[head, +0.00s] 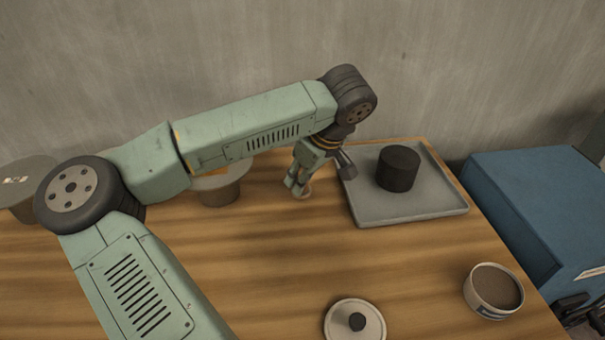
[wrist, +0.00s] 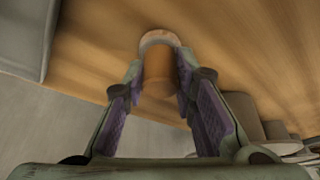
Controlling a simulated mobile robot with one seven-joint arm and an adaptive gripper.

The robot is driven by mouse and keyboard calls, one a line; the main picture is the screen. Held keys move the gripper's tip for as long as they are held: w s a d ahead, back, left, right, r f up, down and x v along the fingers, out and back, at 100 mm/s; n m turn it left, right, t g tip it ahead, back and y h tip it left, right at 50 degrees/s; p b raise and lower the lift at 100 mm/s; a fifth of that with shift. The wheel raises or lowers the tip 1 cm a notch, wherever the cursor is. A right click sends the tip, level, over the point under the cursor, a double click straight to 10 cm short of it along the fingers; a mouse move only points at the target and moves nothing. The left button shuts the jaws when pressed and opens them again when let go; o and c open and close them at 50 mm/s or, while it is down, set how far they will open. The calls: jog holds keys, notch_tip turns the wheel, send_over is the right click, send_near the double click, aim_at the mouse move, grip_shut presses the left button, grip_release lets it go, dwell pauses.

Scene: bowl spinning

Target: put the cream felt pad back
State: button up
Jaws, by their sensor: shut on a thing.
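My gripper (head: 297,182) points down over the wooden table, just left of the grey tray. In the wrist view its two fingers (wrist: 160,78) close on the wood-coloured, handle-like body of a small round thing. This thing has a pale rim at its far end and looks like the cream felt pad (wrist: 158,37). In the head view only a small pale edge of the pad (head: 304,193) shows at the fingertips. I cannot tell whether it touches the table.
The grey tray (head: 377,208) holds a dark cylinder (head: 398,168). A grey-brown pot (head: 222,190) stands behind my arm. A blue case (head: 535,205) is at right.

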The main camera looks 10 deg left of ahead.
jog(key=shift+f, duration=0.1)
jog(key=shift+f+b, duration=0.15)
jog(key=shift+b, duration=0.2)
jog(key=o, duration=1)
jog(key=shift+r+p, duration=0.3)
jog(key=shift+r, duration=0.2)
jog(key=b+v, duration=0.1)
jog(key=v, duration=1)
jog(key=shift+r, duration=0.3)
jog(key=shift+s+d, duration=0.1)
jog(key=shift+d, duration=0.05)
